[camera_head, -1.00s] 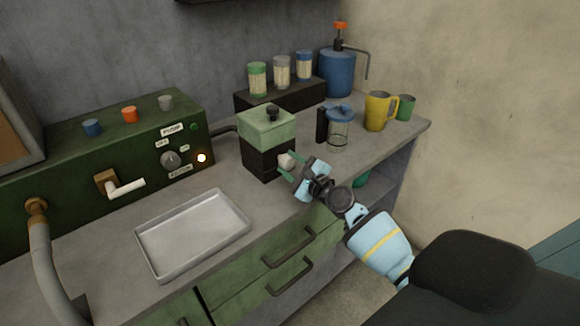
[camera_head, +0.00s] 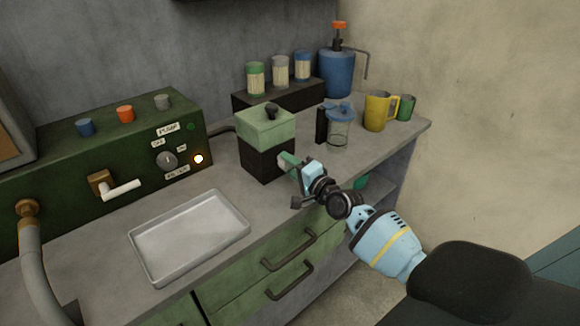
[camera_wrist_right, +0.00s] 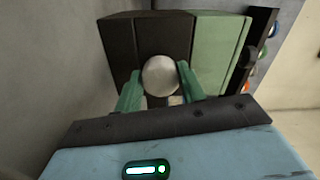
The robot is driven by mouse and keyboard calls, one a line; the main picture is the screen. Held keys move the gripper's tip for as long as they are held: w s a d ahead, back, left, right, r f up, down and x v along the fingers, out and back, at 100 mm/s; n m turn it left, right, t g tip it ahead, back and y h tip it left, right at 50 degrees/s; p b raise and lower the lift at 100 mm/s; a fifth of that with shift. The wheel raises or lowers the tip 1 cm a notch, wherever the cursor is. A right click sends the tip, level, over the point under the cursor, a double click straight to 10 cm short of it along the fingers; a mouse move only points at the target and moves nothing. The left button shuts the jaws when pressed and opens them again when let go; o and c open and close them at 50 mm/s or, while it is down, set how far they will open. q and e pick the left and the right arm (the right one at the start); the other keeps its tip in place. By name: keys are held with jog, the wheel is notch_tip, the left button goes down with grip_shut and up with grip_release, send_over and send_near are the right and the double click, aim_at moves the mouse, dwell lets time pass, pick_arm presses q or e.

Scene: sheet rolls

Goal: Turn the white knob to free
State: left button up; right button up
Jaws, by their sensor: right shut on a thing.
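The white knob (camera_wrist_right: 160,75) is on the dark front of a green-topped box (camera_head: 265,127). In the right wrist view it is a round, pale ball between my two green fingers, and I cannot read its setting. My right gripper (camera_head: 288,163) reaches the knob from the front right in the head view and is shut on it; its fingers hide most of the knob there. The box also shows in the right wrist view (camera_wrist_right: 218,45). My left gripper is not in view.
A metal tray (camera_head: 190,237) lies on the counter at left, before a green control panel (camera_head: 60,177). A glass jug (camera_head: 338,133), yellow mug (camera_head: 377,110) and green mug (camera_head: 405,106) stand behind my right gripper. Drawer handles (camera_head: 288,250) stick out below the counter.

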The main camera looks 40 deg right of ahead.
jog(key=n, duration=0.6)
jog(key=shift+n, duration=0.3)
jog(key=n+p, duration=0.1)
jog(key=n, duration=0.3)
jog(key=shift+f+n, duration=0.15)
jog(key=shift+n, duration=0.25)
jog(key=o, duration=1)
jog(key=shift+c, duration=0.2)
jog(key=shift+s, duration=0.1)
